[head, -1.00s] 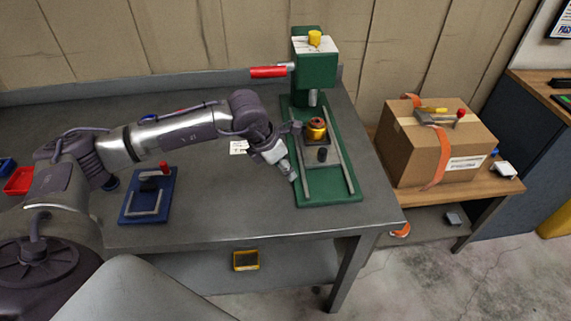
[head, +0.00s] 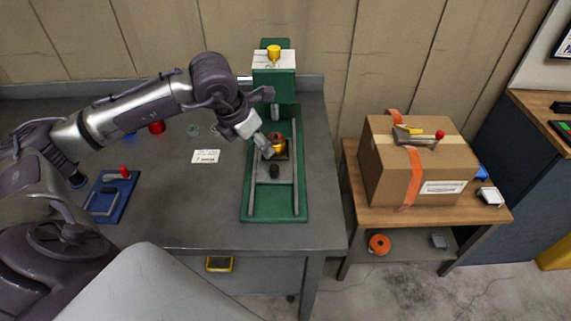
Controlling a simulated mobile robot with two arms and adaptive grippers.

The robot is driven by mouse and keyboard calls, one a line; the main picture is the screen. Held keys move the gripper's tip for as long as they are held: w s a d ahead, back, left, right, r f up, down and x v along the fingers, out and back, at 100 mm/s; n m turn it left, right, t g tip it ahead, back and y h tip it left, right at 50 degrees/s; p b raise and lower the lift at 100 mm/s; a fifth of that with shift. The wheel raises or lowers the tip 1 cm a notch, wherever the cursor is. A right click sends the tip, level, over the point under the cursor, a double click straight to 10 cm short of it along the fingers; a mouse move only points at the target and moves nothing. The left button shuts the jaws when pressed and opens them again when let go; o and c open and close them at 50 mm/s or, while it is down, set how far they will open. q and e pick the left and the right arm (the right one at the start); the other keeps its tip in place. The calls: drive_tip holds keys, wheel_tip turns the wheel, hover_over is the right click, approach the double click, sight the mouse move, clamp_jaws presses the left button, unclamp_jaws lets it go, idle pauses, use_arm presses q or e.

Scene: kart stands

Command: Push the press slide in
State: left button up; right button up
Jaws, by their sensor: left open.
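The green press (head: 257,213) stands on the grey bench with two metal rails along its base. Its slide (head: 284,172) is a grey plate between the rails, with a black knob (head: 274,171) at its near end. A copper-and-gold round part (head: 278,141) sits on the slide, near of the press ram (head: 276,113). My left gripper (head: 265,149) is open, over the left rail, its fingertips close to the round part's left side. I cannot tell whether it touches. My arm hides the press's red lever. My right gripper is not in view.
A blue fixture with a red knob (head: 124,171) lies on the bench at left. A paper label (head: 206,156) lies left of the press. A cardboard box (head: 382,176) stands on a lower wooden table at right. The bench's front middle is clear.

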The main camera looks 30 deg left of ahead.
sight(274, 167)
use_arm(q)
drive_tip(key=p+x, duration=0.3)
drive_tip(key=x, duration=0.9)
drive_tip(key=shift+w+f, duration=0.15)
drive_tip(key=shift+f, duration=0.15)
drive_tip(key=shift+w+f, duration=0.1)
drive_tip(key=shift+f, duration=0.2)
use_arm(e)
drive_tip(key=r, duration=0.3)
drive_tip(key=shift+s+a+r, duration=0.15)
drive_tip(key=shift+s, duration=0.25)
use_arm(q)
drive_tip(key=c, duration=0.9)
clamp_jaws()
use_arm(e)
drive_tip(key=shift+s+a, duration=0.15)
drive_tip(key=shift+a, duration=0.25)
